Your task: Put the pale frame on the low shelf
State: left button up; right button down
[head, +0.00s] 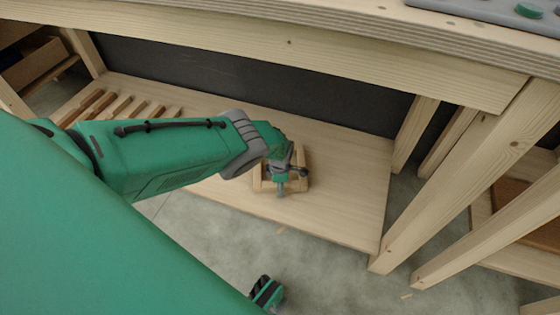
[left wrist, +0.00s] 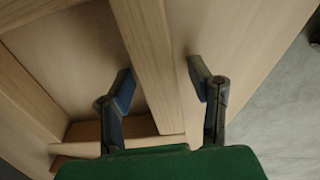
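The pale frame (head: 303,180) is a small pale wooden frame lying on the low shelf (head: 350,190), towards its front edge. My left gripper (head: 284,180) is over it and hides part of it. In the left wrist view my left gripper (left wrist: 158,75) has its two dark fingers spread on either side of a pale bar of the frame (left wrist: 150,60). A gap shows beside the right finger; whether the left finger touches the bar is unclear.
A thick wooden bench top (head: 300,50) overhangs the shelf, with a dark back panel (head: 250,80) behind. A slatted wooden piece (head: 120,105) is at the shelf's left. Wooden legs (head: 470,170) stand at the right. The shelf right of the frame is bare.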

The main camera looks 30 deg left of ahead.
pick_arm(q)
jog(key=shift+d+r, duration=0.1)
notch_tip(320, 180, up, 7)
jog(key=p, duration=0.5)
jog(key=shift+r, duration=0.3)
jog(key=shift+s, duration=0.15)
